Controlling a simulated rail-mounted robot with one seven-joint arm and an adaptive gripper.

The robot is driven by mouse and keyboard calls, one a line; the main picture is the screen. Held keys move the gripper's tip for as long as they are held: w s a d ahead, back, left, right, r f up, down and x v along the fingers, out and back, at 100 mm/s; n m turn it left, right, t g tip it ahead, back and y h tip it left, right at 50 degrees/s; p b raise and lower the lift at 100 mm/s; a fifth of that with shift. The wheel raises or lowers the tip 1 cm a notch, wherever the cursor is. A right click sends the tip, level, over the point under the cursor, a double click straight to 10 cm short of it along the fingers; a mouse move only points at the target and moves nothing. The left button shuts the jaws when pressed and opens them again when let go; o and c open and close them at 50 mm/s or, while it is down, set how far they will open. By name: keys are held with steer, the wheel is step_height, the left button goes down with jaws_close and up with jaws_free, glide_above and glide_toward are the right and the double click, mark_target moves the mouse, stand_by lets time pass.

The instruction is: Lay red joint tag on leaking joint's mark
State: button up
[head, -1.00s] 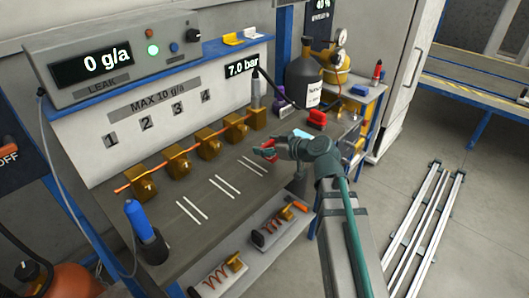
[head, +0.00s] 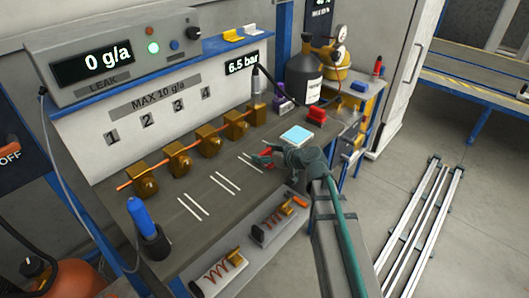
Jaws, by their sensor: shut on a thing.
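My gripper (head: 266,159) is shut on a small red piece, the red joint tag (head: 268,164), low over the bench at the rightmost visible mark. I cannot tell whether the tag touches the bench. Pairs of white lines mark the bench top: a left pair (head: 193,208), a middle pair (head: 224,182) and a right pair (head: 249,164) partly beside my gripper. Brass joints stand on a copper pipe behind them, including the leftmost joint (head: 145,180) and one farther right (head: 235,126). The leak display (head: 93,66) reads 0 g/a.
The pressure display (head: 242,65) reads 6.5 bar. A light blue pad (head: 296,134) and a red block (head: 317,115) are on the bench's right. A blue bottle (head: 140,217) stands front left. A dark cylinder (head: 303,75) stands behind. A lower shelf holds coiled parts (head: 222,275).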

steer(key=shift+f+b, duration=0.2)
steer(key=shift+b, duration=0.1)
steer(key=o, duration=0.9)
steer(key=shift+r, duration=0.15)
steer(key=shift+r+p, duration=0.15)
steer(key=shift+p, duration=0.3)
steer(key=b+v, duration=0.2)
steer(key=v, duration=0.9)
steer(key=shift+o, duration=0.5)
steer(key=shift+s+d+r, duration=0.15)
steer(key=shift+s+d, duration=0.1)
steer(key=shift+s, duration=0.1)
